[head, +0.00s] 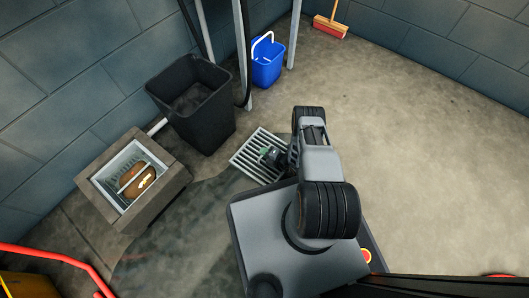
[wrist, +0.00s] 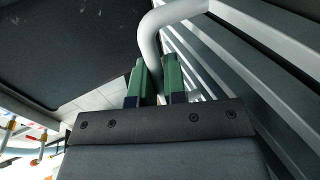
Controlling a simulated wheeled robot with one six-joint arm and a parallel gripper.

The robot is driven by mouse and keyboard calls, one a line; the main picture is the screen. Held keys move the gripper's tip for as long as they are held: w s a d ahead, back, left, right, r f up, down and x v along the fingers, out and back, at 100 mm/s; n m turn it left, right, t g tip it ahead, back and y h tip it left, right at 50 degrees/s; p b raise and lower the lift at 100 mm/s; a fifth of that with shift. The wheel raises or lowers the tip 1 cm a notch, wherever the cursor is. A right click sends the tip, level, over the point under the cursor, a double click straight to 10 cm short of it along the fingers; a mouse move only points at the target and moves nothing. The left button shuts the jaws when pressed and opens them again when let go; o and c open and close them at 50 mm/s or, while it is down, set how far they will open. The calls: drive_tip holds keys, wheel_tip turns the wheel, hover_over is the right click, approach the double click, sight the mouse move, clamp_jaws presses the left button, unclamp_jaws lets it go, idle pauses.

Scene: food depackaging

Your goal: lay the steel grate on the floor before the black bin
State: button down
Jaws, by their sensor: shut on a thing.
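The steel grate (head: 248,157) shows its parallel pale bars in the head view, in front and to the right of the black bin (head: 216,118). My gripper (head: 273,157) is at the grate's right part. In the wrist view, my green fingertips (wrist: 158,82) are shut on the grate's pale curved handle (wrist: 147,38). The grate's bars (wrist: 262,75) run down the right side there. A dark surface, likely the bin (wrist: 65,45), fills the upper left. I cannot tell whether the grate touches the floor; my arm and gripper hide part of it.
A square sump box (head: 172,192) stands at the left, open, with a brown rounded thing (head: 138,180) inside. A blue bucket (head: 266,68) and a broom (head: 330,27) are at the back. A red hose or rail (head: 55,256) is at lower left. The floor (head: 420,150) right is clear.

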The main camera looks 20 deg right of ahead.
drive_tip(key=c, duration=1.2)
unclamp_jaws()
drive_tip(key=shift+o, duration=0.2)
